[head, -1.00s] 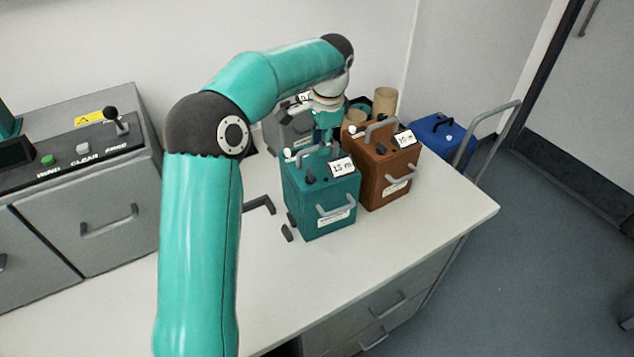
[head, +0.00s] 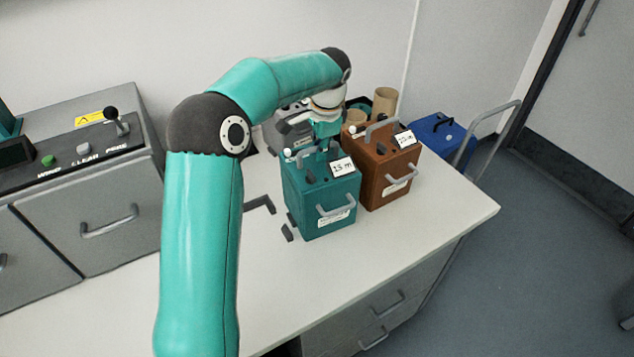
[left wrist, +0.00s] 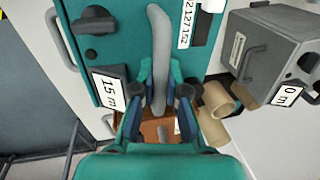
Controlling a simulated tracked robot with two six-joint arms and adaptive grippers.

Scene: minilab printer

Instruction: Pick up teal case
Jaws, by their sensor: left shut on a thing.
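The teal case (head: 322,205) stands upright on the white counter, with a "15 m" tag on its top and a grey handle on its front. My left gripper (head: 322,148) is right above its top, reaching down from the left arm. In the left wrist view, the gripper (left wrist: 161,82) is shut on the grey top handle (left wrist: 160,42) of the teal case (left wrist: 120,45). The case's base appears to rest on the counter. My right gripper is not in view.
A brown case (head: 385,180) stands close beside the teal one on the right. A grey case (head: 275,130) is behind, next to cardboard tubes (head: 384,100). A blue case (head: 440,133) is by a rail. A grey control cabinet (head: 95,200) fills the left. The counter's front (head: 400,240) is clear.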

